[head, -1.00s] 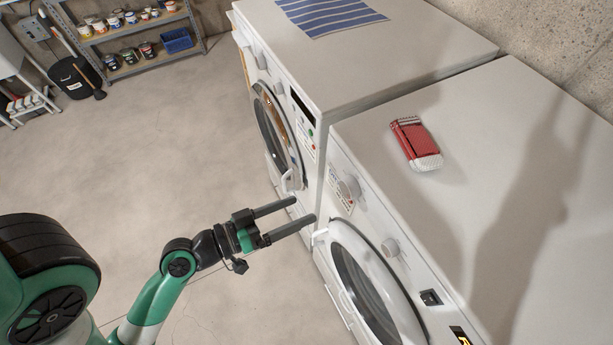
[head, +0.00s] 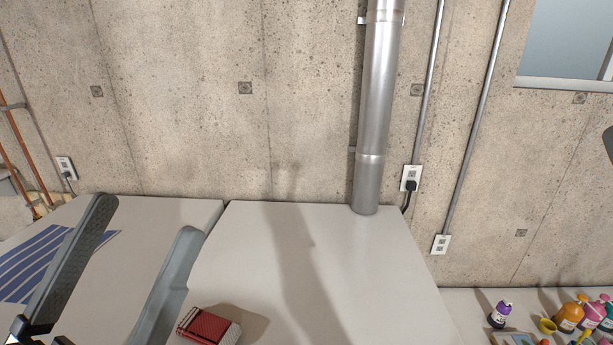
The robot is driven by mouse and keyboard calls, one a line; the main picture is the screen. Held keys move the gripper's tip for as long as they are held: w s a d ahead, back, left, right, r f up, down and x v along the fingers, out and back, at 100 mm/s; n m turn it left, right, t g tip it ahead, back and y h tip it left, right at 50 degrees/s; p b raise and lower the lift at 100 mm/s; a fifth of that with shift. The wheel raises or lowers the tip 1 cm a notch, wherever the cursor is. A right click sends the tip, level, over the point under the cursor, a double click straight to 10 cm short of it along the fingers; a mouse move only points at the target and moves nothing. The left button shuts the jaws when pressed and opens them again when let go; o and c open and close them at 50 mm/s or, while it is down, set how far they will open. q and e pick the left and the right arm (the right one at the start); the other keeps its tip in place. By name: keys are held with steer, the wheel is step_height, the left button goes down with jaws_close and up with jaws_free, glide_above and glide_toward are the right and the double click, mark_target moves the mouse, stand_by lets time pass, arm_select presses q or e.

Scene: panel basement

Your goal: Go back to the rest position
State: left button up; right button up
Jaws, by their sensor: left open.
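My left gripper (head: 130,262) is at the lower left of the head view. Its two long dark fingers point up and stand wide apart, with nothing between them. They show in front of the white machine tops. The rest of the left arm is mostly below the frame. My right gripper cannot be made out; only a small dark shape shows at the right edge.
A red and white packet (head: 208,327) lies on the right machine top (head: 380,270). A blue striped cloth (head: 38,262) lies on the left machine top. A metal pipe (head: 376,120) rises at the concrete wall. Bottles (head: 568,315) stand at the lower right.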

arm_select(q)
steer(key=a+r+n+t+y, duration=0.2)
steer(key=a+r+n+y, duration=0.1)
steer(key=r+y, duration=0.4)
steer(key=shift+s+a+r+n+t, duration=0.25)
steer(key=shift+a+r+n+t, duration=0.1)
steer(key=shift+n, duration=0.35)
arm_select(e)
steer(key=shift+r, duration=0.3)
arm_select(q)
steer(key=shift+d, duration=0.1)
